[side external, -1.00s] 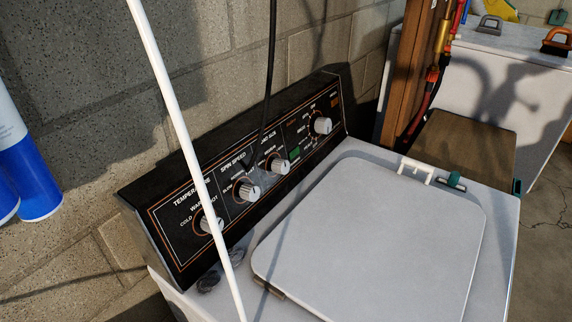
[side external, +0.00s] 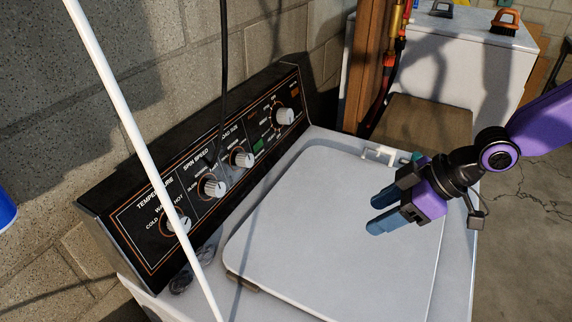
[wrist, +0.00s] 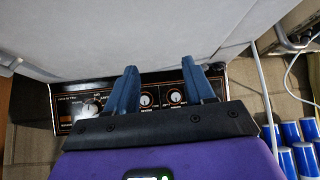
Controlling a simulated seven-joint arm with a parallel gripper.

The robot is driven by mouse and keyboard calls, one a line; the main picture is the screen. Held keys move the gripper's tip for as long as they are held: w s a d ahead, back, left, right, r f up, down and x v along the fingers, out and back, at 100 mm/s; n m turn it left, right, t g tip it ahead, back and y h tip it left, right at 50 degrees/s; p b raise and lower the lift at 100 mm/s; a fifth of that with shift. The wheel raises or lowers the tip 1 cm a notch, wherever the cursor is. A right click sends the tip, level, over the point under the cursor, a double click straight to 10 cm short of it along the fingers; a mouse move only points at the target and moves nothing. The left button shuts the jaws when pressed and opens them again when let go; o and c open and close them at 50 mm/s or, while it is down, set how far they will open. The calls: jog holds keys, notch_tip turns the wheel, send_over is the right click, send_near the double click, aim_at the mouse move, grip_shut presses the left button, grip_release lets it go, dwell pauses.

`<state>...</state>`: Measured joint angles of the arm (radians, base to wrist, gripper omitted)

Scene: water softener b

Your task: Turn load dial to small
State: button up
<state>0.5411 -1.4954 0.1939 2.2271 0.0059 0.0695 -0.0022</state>
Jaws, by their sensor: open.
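The load dial (side external: 242,157), a round silver knob under the LOAD SIZE label, sits on the black control panel (side external: 125,222) of the white washer, third from the near end. Its setting is too small to read. In the wrist view it appears to be the knob (wrist: 147,100) between my fingers in the picture, some distance beyond them. My gripper (side external: 375,214) is open and empty above the washer lid, right of the panel and touching no knob. It also shows in the wrist view (wrist: 159,63), where the fingers hide part of the panel.
The spin speed knob (side external: 213,187) and temperature knob (side external: 178,223) are on the near side; a larger knob (side external: 286,117) is on the far side. A white pipe (side external: 130,120) and black hose (side external: 223,70) cross before the panel in the side view. The lid (side external: 320,240) is shut.

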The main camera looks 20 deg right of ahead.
jog(key=w+a+f+t+y, duration=0.1)
jog(key=w+a+t+y, duration=0.2)
jog(key=w+a, duration=0.6)
jog(key=m+t+y, duration=0.2)
jog(key=t, duration=0.2)
send_near(250, 161)
jog(key=x, duration=0.9)
jog(key=shift+w+a, duration=0.2)
jog(key=c, duration=0.6)
jog(key=n, duration=0.5)
jog(key=shift+n, duration=0.4)
jog(key=n, duration=0.6)
jog(key=o, duration=0.8)
